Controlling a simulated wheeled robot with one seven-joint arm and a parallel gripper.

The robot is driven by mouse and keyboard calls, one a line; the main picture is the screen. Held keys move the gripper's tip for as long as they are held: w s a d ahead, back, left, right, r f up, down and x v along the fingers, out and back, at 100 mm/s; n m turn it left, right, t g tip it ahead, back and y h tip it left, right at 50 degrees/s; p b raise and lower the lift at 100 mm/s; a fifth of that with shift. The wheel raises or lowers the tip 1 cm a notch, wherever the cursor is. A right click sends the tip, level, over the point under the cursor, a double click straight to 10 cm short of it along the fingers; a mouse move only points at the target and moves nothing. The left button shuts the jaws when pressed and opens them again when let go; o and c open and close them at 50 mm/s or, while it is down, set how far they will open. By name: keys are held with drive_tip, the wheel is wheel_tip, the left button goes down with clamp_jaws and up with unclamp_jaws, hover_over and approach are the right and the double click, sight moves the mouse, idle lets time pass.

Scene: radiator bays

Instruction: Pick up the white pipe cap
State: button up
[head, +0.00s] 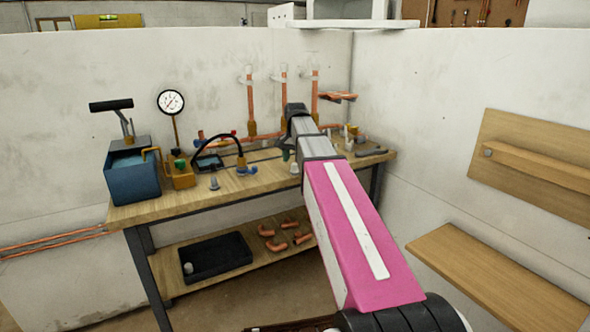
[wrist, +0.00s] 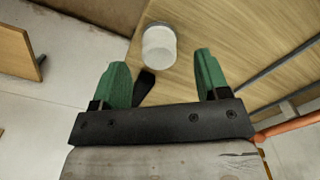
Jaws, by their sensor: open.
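A white pipe cap (wrist: 160,44) stands on the wooden workbench top in the wrist view, a short round cylinder with a greyer upper rim, close to the bench edge. My gripper (wrist: 160,60) is open, its two green fingers spread on either side below the cap. The cap lies ahead of the fingers, and nothing is held. In the head view my gripper (head: 288,148) is over the bench and is partly hidden by my arm. I cannot tell there which small pale piece is this cap.
The workbench (head: 240,187) also holds a blue box (head: 132,178), a pressure gauge (head: 171,103) and small fittings. A dark handle (wrist: 145,82) lies near the left finger. Copper pipes (head: 250,105) rise along the back wall. A black tray (head: 215,258) is on the lower shelf.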

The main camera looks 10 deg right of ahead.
drive_tip(key=shift+f, duration=1.4)
drive_tip(key=c, duration=0.8)
drive_tip(key=shift+c, duration=0.2)
drive_tip(key=shift+r, duration=0.15)
drive_tip(key=shift+r, duration=0.45)
drive_tip(key=r, duration=0.3)
drive_tip(key=shift+s+a+r, duration=0.25)
drive_tip(key=shift+s+a, duration=0.05)
drive_tip(key=shift+s, duration=0.1)
drive_tip(key=s+a+r, duration=0.7)
drive_tip(key=r, duration=0.4)
drive_tip(key=shift+s+a+r, duration=0.15)
drive_tip(key=shift+s+r, duration=0.05)
drive_tip(key=shift+s, duration=0.2)
